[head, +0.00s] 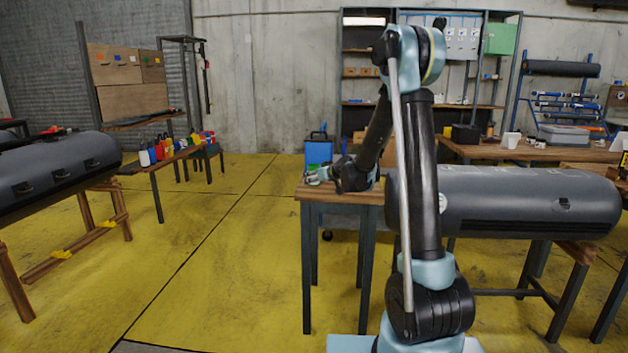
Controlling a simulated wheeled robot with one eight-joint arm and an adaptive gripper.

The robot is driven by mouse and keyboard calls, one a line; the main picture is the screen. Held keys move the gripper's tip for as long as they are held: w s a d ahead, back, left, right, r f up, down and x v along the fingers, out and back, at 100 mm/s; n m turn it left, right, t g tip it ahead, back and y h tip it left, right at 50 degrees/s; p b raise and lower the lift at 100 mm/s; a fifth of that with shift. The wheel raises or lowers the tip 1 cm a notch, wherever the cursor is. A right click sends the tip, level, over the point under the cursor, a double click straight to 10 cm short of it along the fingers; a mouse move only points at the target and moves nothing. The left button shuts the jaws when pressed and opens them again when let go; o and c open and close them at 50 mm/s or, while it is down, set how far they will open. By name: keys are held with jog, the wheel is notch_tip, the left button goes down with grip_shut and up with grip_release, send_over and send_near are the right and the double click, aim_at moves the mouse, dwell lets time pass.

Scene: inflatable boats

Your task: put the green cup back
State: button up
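My arm reaches over a small wooden-topped table (311,193) in the middle of the head view. My gripper (318,177) is low over the left part of the tabletop. It is small and partly behind my own wrist, so its fingers do not show clearly. A pale greenish patch shows at the gripper's end, and I cannot tell whether it is part of the gripper or a cup. No green cup can be made out for certain.
A blue and green container (319,150) is behind the small table. A grey inflatable tube (530,202) lies right of it, another (60,163) at the left. A bench with colourful bottles (165,150) is left, a workbench (500,152) back right. Yellow floor (200,260) is clear between.

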jog(key=shift+r, duration=0.1)
dwell(0.3)
jog(key=v, duration=1)
jog(key=shift+s+d+r, duration=0.1)
jog(key=shift+s+d, duration=0.1)
jog(key=shift+d, duration=0.05)
jog(key=shift+v, duration=1)
jog(key=s+d+f+m+g+h, duration=0.2)
jog(key=s+d, duration=0.4)
jog(key=s, duration=0.8)
jog(key=s+d+f+m+g+h, duration=0.2)
jog(key=s+d+f, duration=0.4)
jog(key=s, duration=0.9)
jog(key=s+d+f+m+g+h, duration=0.3)
jog(key=s+d, duration=0.5)
jog(key=s, duration=0.6)
jog(key=shift+s+d+f+g+h, duration=0.25)
jog(key=shift+f+g+h, duration=0.25)
jog(key=shift+f+g, duration=0.25)
jog(key=shift+r, duration=0.1)
jog(key=shift+c, duration=0.2)
